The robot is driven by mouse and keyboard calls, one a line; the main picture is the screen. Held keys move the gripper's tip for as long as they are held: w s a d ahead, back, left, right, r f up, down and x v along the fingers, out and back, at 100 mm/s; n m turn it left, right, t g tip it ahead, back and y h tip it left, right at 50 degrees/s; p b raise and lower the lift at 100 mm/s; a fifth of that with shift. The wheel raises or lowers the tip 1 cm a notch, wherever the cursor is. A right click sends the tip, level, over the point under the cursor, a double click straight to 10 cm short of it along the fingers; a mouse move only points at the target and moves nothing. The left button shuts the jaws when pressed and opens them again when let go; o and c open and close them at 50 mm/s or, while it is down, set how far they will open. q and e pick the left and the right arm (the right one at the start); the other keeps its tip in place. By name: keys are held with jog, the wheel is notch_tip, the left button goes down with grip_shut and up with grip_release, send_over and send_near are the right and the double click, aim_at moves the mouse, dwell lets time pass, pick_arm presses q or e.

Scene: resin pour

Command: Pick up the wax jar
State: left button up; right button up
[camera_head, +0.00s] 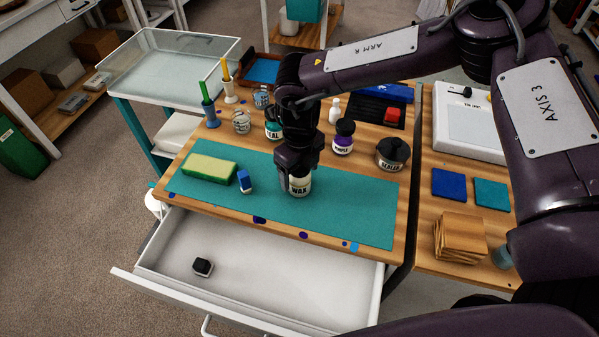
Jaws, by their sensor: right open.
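The wax jar (299,187) is a small pale jar with a dark "WAX" label. It stands upright on the teal mat (350,215) on the wooden table. My right gripper (297,168) points down right above and around the top of the jar, hiding its upper part. The gripper is open; I cannot tell whether its fingers touch the jar. My left gripper is not in view.
Behind stand a teal jar (273,129), a purple jar (343,140) and a sealer jar (392,154). An open drawer (290,275) juts out in front. The mat's right part is clear.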

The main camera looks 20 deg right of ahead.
jog(key=c, duration=1.1)
jog(key=shift+r, duration=0.1)
jog(key=shift+c, duration=0.2)
